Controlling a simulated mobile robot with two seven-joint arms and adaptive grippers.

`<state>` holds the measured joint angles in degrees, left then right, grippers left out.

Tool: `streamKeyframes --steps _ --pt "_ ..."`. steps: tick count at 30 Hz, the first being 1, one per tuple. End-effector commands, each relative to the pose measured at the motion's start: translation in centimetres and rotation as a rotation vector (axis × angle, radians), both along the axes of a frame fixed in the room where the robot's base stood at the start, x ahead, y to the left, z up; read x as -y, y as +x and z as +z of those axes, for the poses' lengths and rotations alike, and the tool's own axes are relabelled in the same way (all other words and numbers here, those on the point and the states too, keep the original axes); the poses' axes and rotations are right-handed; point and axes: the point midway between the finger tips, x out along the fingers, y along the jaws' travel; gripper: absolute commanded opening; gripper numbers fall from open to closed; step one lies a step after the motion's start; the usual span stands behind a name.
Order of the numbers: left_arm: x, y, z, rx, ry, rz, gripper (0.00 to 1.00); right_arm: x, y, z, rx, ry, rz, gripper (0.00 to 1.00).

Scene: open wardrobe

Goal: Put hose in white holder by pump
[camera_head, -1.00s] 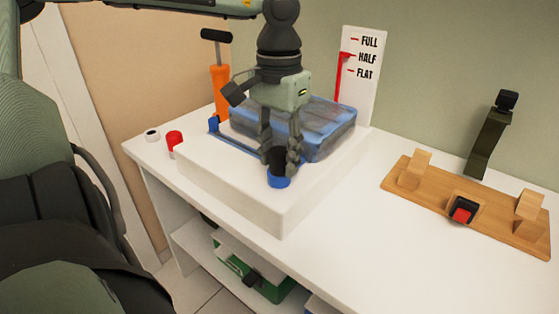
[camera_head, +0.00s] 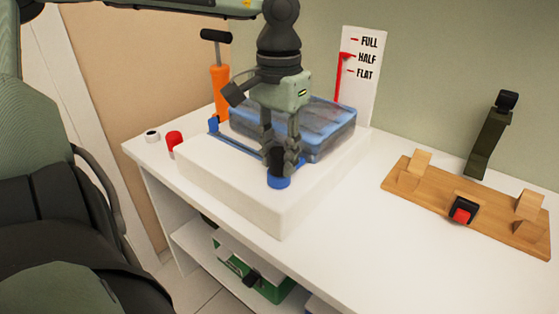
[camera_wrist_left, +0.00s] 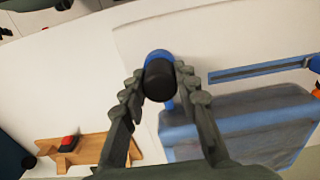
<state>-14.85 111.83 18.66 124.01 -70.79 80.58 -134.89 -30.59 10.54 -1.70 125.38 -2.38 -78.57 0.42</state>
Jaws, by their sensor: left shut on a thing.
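My left gripper (camera_head: 279,165) points down over the front of the white block and is shut on the black hose end (camera_wrist_left: 160,80). A blue round piece (camera_head: 279,182) is at the bottom of this black end, low over the block's top. A blue strip (camera_head: 238,145) runs along the block toward the orange pump (camera_head: 220,90), which stands upright at the back left with a black handle. A small white ring-like holder (camera_head: 152,135) with a dark opening stands at the table's left corner, apart from my gripper. My right gripper is not in view.
A red cap-like piece (camera_head: 174,140) stands between the holder and the white block (camera_head: 285,212). A blue air mattress (camera_head: 325,120) lies on the block, behind my gripper. A gauge board (camera_head: 360,80) stands behind. A wooden stand (camera_head: 420,190) is at right. The table between is clear.

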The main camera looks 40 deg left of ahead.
Motion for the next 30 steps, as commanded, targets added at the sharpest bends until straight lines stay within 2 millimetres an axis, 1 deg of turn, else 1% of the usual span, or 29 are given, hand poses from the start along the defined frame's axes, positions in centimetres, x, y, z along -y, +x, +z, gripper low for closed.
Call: streamKeyframes --steps 1,16,30 --pt "-0.02 0.07 0.33 0.003 0.001 0.0 0.0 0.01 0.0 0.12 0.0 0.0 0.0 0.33" --pt "-0.02 0.07 1.07 0.003 0.001 0.0 0.0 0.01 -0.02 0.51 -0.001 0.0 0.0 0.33" --pt "-0.02 0.06 1.2 0.002 0.001 0.0 0.0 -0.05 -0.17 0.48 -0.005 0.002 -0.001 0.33"
